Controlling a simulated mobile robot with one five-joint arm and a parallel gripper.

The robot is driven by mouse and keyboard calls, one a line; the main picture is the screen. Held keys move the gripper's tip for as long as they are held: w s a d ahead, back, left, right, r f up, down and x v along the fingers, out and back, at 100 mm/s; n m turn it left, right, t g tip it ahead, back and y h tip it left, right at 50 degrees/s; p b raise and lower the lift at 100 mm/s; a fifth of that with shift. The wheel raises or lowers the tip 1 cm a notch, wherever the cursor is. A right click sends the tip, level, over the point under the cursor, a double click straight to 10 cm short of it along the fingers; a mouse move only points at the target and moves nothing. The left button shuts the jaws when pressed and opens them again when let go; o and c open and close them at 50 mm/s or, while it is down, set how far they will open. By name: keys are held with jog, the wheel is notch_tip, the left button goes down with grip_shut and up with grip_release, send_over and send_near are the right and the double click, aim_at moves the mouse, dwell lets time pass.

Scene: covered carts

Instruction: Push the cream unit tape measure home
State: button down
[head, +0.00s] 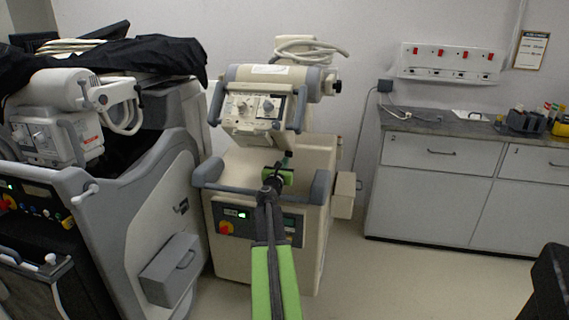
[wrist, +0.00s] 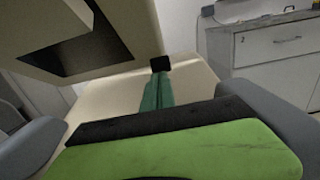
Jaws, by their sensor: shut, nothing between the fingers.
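The cream unit (head: 255,245) is a cream cart in the middle of the head view. Its tube head with a knobbed control box (head: 252,112) hangs above the cart top. In the wrist view the box's cream underside (wrist: 115,55) with a dark recess fills the upper left. My gripper (head: 287,156) is between the box and the cart top, above the grey front handle. In the wrist view my gripper (wrist: 160,66) shows shut teal fingers with a black tip, beside the housing's lower right edge; contact cannot be told. I cannot make out the tape measure in either view.
A grey cart (head: 150,215) with a black cover (head: 135,58) stands at the left, close to the cream unit. A white cabinet (head: 435,195) with a grey worktop stands along the wall at the right.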

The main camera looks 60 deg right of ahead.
jog(key=v, duration=0.9)
jog(key=shift+a, duration=0.4)
jog(key=shift+s, duration=0.1)
